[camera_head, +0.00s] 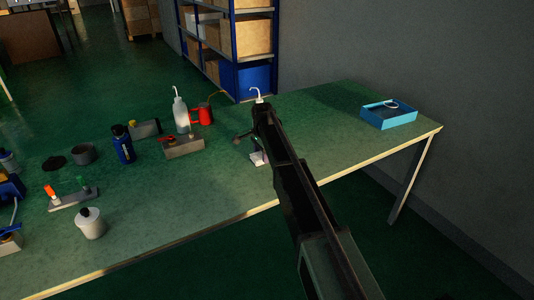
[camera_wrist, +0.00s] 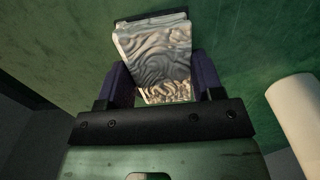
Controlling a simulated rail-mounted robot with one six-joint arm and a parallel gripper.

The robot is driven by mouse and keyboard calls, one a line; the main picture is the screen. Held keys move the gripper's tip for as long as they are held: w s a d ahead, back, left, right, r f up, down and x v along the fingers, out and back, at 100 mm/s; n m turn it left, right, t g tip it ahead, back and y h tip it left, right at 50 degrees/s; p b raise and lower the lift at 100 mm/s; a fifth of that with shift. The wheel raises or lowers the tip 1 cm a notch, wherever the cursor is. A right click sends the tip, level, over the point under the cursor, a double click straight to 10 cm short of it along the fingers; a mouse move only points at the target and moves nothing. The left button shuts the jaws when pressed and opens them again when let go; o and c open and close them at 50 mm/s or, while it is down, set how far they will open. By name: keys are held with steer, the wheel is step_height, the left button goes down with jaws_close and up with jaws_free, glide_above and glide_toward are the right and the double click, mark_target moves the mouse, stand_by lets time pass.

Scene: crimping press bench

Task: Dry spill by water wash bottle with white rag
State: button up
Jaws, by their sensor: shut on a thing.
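My gripper (camera_wrist: 155,92) is shut on the white rag (camera_wrist: 155,55), a wrinkled, pale piece between the two jaws. In the head view, a small white part of the rag (camera_head: 258,158) shows low at the end of my arm, over or on the bench near its front edge; I cannot tell whether it touches. One wash bottle (camera_head: 257,93) stands behind my arm, with only its top and spout showing. Another wash bottle (camera_head: 181,117) stands further left. I cannot tell which holds water. No spill shows clearly; a dark round patch (camera_head: 54,163) lies at left.
The green bench (camera_head: 330,135) is clear between my arm and a blue tray (camera_head: 388,115) at right. A red can (camera_head: 204,116), a metal block (camera_head: 184,146), a blue bottle (camera_head: 123,146) and a white jar (camera_head: 90,224) stand left of my arm. A white cylinder (camera_wrist: 297,115) is close by.

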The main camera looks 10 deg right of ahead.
steer(key=d, duration=0.4)
steer(key=shift+w+d+r, duration=0.1)
steer(key=shift+d, duration=2.35)
steer(key=shift+a, duration=4.4)
steer(key=shift+a+r+p, duration=0.15)
steer(key=shift+r+p, duration=0.05)
steer(key=shift+p, duration=0.1)
step_height(320, 180, up, 12)
steer(key=p, duration=1.2)
steer(key=shift+r, duration=0.15)
